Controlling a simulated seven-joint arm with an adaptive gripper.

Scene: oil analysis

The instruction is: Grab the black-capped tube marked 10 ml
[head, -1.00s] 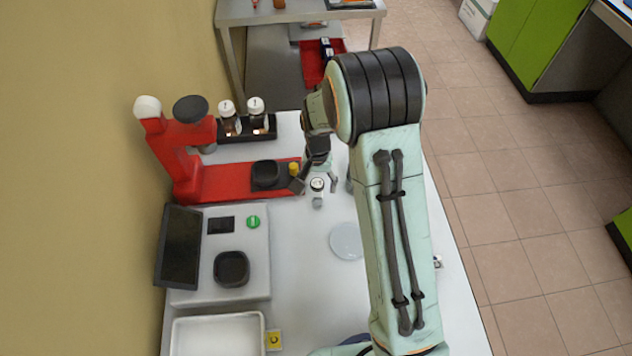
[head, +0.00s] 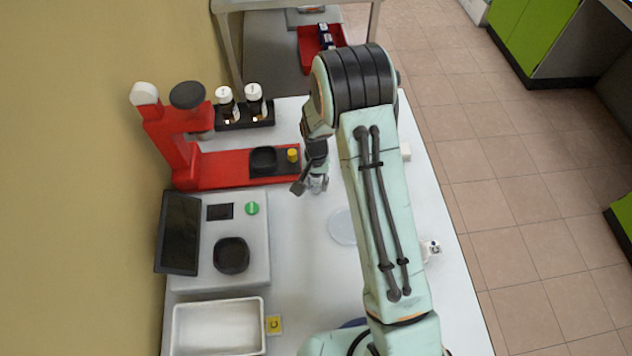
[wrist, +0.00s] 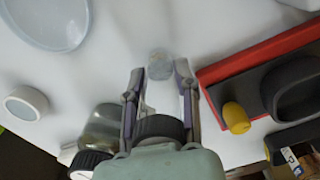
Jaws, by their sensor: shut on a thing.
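My gripper (wrist: 159,70) is shut around a black-capped tube (wrist: 158,126) in the wrist view. The dark cap sits between the fingers near the palm, and the clear lower end shows between the fingertips. I cannot read its marking. In the head view my gripper (head: 312,188) is over the white table, just right of the red stand's base; the tube is mostly hidden there. Another clear vessel with a black ribbed cap (wrist: 88,161) stands close beside the gripper in the wrist view.
The red stand (head: 225,174) carries a black dish (head: 263,160) and a yellow knob (head: 293,155). A black rack (head: 243,121) holds bottles behind. A clear round dish (head: 342,226) lies in front of the gripper. A scale (head: 251,258) and white tray (head: 190,305) stand front left.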

